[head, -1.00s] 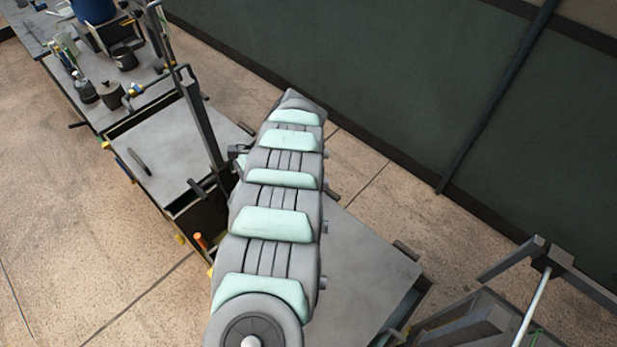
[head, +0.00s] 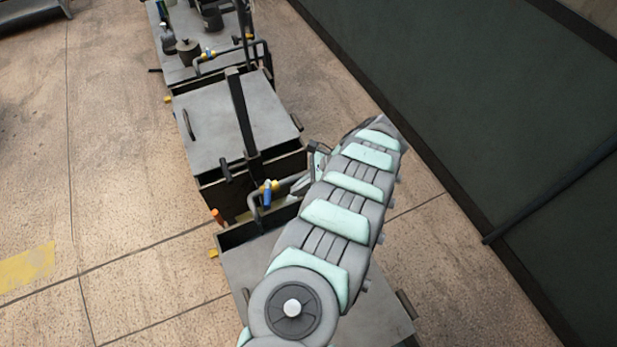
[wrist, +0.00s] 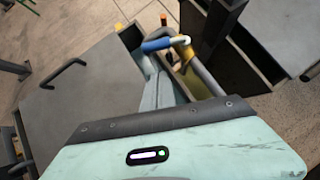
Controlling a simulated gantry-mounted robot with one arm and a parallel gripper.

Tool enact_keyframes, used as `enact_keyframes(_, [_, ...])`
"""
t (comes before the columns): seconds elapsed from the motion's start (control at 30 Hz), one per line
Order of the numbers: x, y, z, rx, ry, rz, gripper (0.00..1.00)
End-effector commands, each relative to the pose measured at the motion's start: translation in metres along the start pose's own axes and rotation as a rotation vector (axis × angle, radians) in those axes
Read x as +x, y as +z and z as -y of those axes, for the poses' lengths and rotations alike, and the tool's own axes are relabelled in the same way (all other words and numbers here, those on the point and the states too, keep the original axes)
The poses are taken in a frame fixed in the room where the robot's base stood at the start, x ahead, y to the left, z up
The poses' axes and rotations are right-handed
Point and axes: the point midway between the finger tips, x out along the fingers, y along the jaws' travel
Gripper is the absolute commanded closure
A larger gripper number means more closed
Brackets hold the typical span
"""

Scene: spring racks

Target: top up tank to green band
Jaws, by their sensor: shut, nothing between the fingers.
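The near tank (head: 235,268) has a flat grey lid and an open slot at its far end. Its lid also shows at left in the wrist view (wrist: 75,105). A bent grey pipe with a blue-handled valve (head: 267,193) rises at that slot. In the wrist view the blue handle (wrist: 157,45) points left from the pipe (wrist: 208,78). My gripper (wrist: 152,68) is shut and empty, its pale fingers just below the blue handle; I cannot tell whether they touch. In the head view my arm hides most of it. I see no green band or liquid level.
A second lidded tank (head: 213,125) with an upright dark post stands beyond. Another piped valve (head: 207,54) and a bench with pots (head: 188,50) lie farther back. An orange-tipped part (head: 217,216) stands at the tank's left side.

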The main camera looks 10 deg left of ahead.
Motion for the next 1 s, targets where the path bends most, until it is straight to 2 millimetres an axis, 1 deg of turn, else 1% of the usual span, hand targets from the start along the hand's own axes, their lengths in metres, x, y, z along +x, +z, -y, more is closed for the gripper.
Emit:
enact_keyframes(0.03, [0.008,0.001,-0.001,-0.001,0.002,-0.001,1.0])
enact_keyframes(0.17, [0.028,0.0,-0.002,0.001,0.003,-0.001,1.0])
enact_keyframes(0.3, [0.043,0.017,-0.001,-0.002,0.004,0.002,1.0])
enact_keyframes(0.4, [0.051,0.023,0.0,-0.003,0.001,0.0,1.0])
enact_keyframes(0.6, [0.059,0.026,0.001,-0.002,-0.002,0.0,1.0])
enact_keyframes(1.0, [0.057,0.024,0.001,0.006,-0.008,0.0,1.0])
